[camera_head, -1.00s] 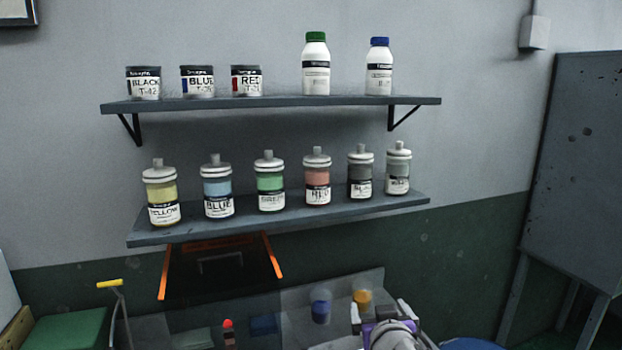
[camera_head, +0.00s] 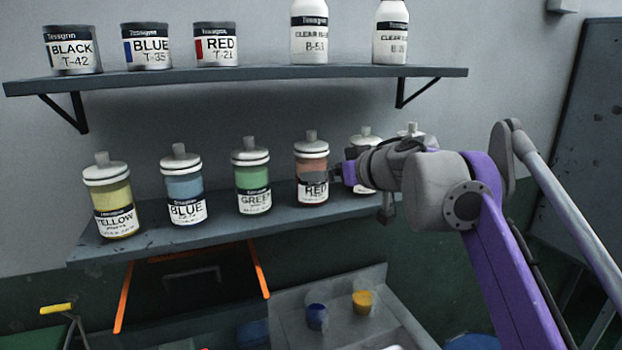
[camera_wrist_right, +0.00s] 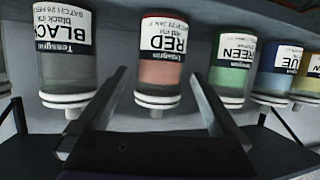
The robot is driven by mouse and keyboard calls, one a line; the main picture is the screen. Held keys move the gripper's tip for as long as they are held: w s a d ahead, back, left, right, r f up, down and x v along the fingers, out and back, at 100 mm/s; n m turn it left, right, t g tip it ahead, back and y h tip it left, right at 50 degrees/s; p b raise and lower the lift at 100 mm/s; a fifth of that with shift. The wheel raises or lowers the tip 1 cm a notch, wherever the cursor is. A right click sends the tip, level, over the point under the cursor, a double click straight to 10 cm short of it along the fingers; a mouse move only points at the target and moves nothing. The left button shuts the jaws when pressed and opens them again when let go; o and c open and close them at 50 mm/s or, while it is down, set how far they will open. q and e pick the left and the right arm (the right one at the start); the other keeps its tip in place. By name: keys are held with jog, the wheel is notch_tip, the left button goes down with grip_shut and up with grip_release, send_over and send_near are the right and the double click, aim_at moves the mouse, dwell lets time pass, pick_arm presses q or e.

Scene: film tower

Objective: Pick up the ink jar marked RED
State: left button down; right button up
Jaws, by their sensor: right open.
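The ink jar marked RED (camera_head: 312,168) stands upright on the lower shelf (camera_head: 240,222). It has a white lid with a knob, reddish contents and a dark label. In the right wrist view, which is upside down, the RED jar (camera_wrist_right: 162,62) shows between the two spread fingers of my right gripper (camera_wrist_right: 159,72). The gripper is open; whether it touches the jar I cannot tell. My left gripper is not in view.
The GREEN jar (camera_head: 252,180) stands left of RED, the BLACK jar (camera_wrist_right: 65,60) on its other side, partly behind my arm in the head view. BLUE and YELLOW jars stand further left. A tin also marked RED (camera_head: 216,45) is on the upper shelf (camera_head: 270,75).

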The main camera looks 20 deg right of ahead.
jog(key=x, duration=0.6)
jog(key=shift+w+a+f+p, duration=0.15)
jog(key=shift+w+f+p, duration=0.05)
jog(key=shift+w+p, duration=0.15)
jog(key=shift+w+f, duration=0.15)
jog(key=shift+w, duration=0.1)
jog(key=shift+s, duration=0.2)
jog(key=shift+c, duration=1.8)
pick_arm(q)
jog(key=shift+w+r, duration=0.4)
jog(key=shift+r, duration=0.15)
pick_arm(e)
jog(key=c, duration=1.2)
